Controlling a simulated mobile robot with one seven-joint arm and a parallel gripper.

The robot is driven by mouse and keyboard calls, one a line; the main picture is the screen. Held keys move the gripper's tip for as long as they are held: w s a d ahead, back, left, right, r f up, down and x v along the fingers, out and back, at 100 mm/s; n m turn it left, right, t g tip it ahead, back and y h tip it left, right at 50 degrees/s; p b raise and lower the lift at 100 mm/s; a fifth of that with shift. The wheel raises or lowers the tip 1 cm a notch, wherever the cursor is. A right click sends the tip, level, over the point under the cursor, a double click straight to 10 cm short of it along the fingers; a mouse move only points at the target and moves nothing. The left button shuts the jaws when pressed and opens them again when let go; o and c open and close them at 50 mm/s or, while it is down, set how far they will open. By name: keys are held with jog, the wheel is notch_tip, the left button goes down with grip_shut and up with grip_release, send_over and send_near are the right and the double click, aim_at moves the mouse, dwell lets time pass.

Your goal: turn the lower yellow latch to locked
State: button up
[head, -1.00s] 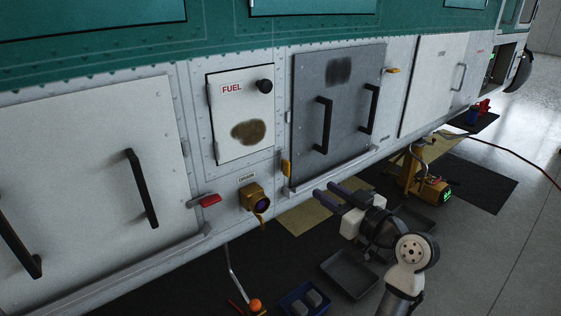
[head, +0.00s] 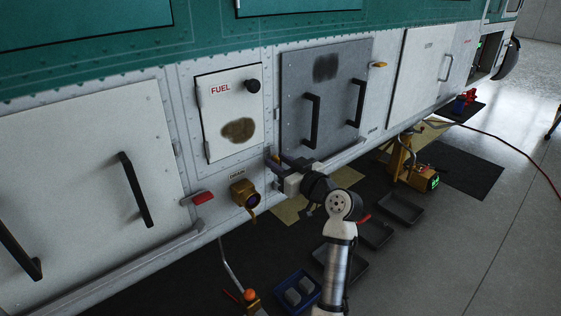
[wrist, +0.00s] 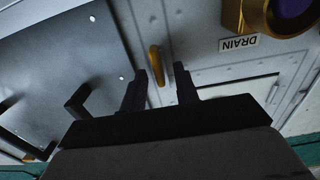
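The lower yellow latch (wrist: 156,66) stands upright at the lower edge of the grey panel (head: 335,90), on the fuel hatch side. In the wrist view it appears between my fingertips, just beyond them; I cannot tell whether they touch it. In the head view my gripper (head: 278,161) covers most of the latch. My gripper also shows in the wrist view (wrist: 159,78), with its two dark fingers apart and nothing clearly held. The upper yellow latch (head: 378,65) lies flat at the panel's upper right edge.
Black handles (head: 312,121) stick out from the grey panel near my gripper. The brass drain fitting (head: 243,194) and red latch (head: 202,197) are to the left. Grey trays (head: 402,208) and a blue bin (head: 297,290) lie on the floor below.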

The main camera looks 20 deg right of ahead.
grip_shut()
jog(key=shift+m, duration=0.3)
jog(key=shift+w+d+f+m+p, duration=0.1)
jog(key=shift+d+f+m+p, duration=0.1)
jog(key=shift+m+p, duration=2.15)
jog(key=shift+d+f+m+p, duration=0.2)
jog(key=shift+m+p, duration=1.1)
jog(key=shift+m, duration=2.1)
jog(key=shift+w+d+f+m+p, duration=0.1)
jog(key=shift+d+f+m+p, duration=0.1)
jog(key=shift+m+p, duration=2.15)
jog(key=shift+m+b, duration=0.4)
jog(key=shift+m, duration=0.3)
